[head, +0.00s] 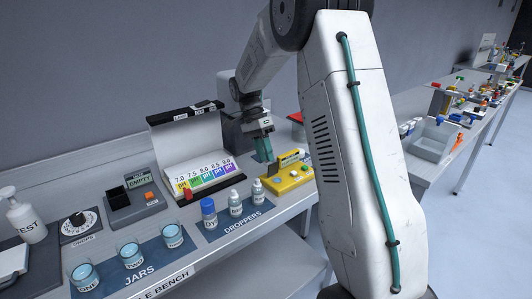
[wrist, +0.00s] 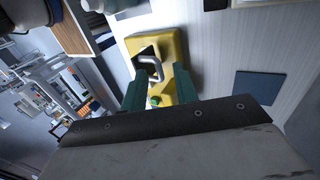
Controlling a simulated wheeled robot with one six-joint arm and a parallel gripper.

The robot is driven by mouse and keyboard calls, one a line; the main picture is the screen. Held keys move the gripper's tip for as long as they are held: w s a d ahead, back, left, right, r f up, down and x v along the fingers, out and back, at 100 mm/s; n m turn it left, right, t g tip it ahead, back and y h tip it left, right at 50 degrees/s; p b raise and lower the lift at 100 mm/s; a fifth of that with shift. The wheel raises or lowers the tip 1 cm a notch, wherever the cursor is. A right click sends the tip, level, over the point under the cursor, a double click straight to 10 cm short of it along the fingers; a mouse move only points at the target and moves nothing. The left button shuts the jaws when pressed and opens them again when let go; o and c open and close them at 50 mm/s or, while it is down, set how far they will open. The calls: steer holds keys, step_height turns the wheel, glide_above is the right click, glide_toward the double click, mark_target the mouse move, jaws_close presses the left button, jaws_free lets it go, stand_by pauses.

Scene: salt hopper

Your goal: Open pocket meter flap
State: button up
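The yellow pocket meter (head: 288,184) sits on the bench just right of the pH colour chart. A small labelled part (head: 291,158) stands up at its back in the head view. In the wrist view, the yellow meter body (wrist: 168,45) has a dark recess with a grey curved handle (wrist: 152,62) and a green button (wrist: 155,101). My gripper (head: 264,155) is above the meter's left back side, pointing down. In the wrist view, its teal fingers (wrist: 159,86) are apart, on either side of the meter's near end. Nothing shows between them except the meter below.
Dropper bottles (head: 235,203) stand in front of the meter, and jars (head: 132,255) further left. The pH chart (head: 204,176) with its upright lid stands close left of my gripper. A dark blue square (wrist: 259,87) lies on the bench beside the meter.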

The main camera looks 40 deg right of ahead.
steer(key=v, duration=0.7)
steer(key=shift+w+r, duration=0.2)
steer(key=shift+r, duration=0.15)
stand_by(0.4)
